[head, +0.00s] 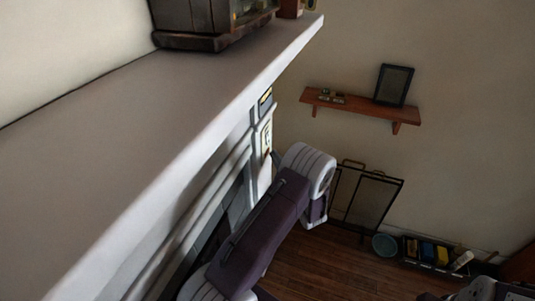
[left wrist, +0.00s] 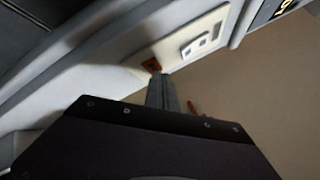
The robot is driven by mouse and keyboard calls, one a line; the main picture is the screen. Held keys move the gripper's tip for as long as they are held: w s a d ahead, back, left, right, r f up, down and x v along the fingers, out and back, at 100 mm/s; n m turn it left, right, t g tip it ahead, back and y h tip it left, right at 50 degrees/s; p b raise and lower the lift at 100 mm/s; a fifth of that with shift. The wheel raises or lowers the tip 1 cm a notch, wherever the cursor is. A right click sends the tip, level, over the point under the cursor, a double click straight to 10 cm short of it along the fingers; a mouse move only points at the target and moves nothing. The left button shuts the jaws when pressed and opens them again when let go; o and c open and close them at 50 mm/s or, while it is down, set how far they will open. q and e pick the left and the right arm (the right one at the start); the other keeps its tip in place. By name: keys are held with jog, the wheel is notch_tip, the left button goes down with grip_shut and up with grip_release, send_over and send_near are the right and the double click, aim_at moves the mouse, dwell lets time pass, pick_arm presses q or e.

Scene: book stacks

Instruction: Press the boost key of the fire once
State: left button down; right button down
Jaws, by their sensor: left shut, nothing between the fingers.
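The pale control panel (head: 266,137) of the fire is on the face of the white fire surround, under the end of the mantel. In the left wrist view the panel (left wrist: 203,40) shows pale keys (left wrist: 194,46) and an orange-brown key (left wrist: 152,65) at its near end. Key labels are not readable. My left gripper (left wrist: 161,82) is shut and empty, its tips right by the orange-brown key. I cannot tell whether they touch it. In the head view my left gripper (head: 274,157) is mostly hidden by its wrist. My right gripper is not in view.
The long grey mantel (head: 150,125) runs above my left arm, with a dark cased object (head: 215,22) on it. A wooden wall shelf (head: 350,105), a fire screen (head: 365,200) and a blue bowl (head: 385,245) are beyond.

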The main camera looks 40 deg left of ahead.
pick_arm(q)
jog(key=shift+w+d, duration=0.1)
jog(key=shift+d, duration=0.35)
jog(key=shift+w+d+b, duration=0.2)
jog(key=shift+d, duration=0.6)
jog(key=shift+w+d+b, duration=0.2)
jog(key=shift+d, duration=0.65)
jog(key=shift+w+d+b, duration=0.2)
jog(key=shift+d, duration=0.6)
